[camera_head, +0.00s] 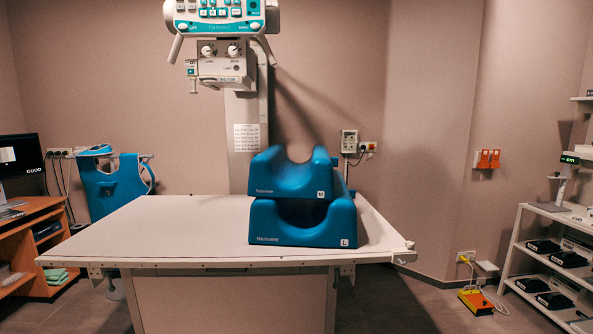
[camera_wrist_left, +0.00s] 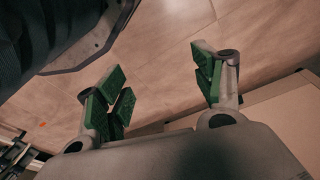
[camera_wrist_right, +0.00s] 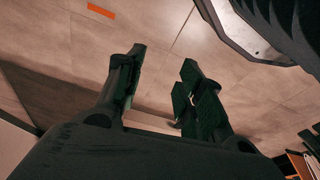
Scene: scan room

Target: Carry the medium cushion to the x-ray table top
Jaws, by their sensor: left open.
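The medium cushion (camera_head: 290,178) is blue, marked M, with a rounded dip in its top. It rests on the large blue cushion (camera_head: 300,225), marked L, which stands on the x-ray table top (camera_head: 170,222), right of its middle. Neither gripper shows in the head view. In the left wrist view my left gripper (camera_wrist_left: 160,85) is open and empty, its green-padded fingers above the floor. In the right wrist view my right gripper (camera_wrist_right: 160,82) has its fingers apart with nothing between them, also above the floor. Neither wrist view shows a cushion.
The table top's left half is bare. The x-ray tube head (camera_head: 222,65) hangs above the table. A wooden desk (camera_head: 30,235) stands at left, a blue apron (camera_head: 115,188) behind the table. Shelves (camera_head: 550,240) stand at right. An orange box (camera_head: 477,301) lies on the floor.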

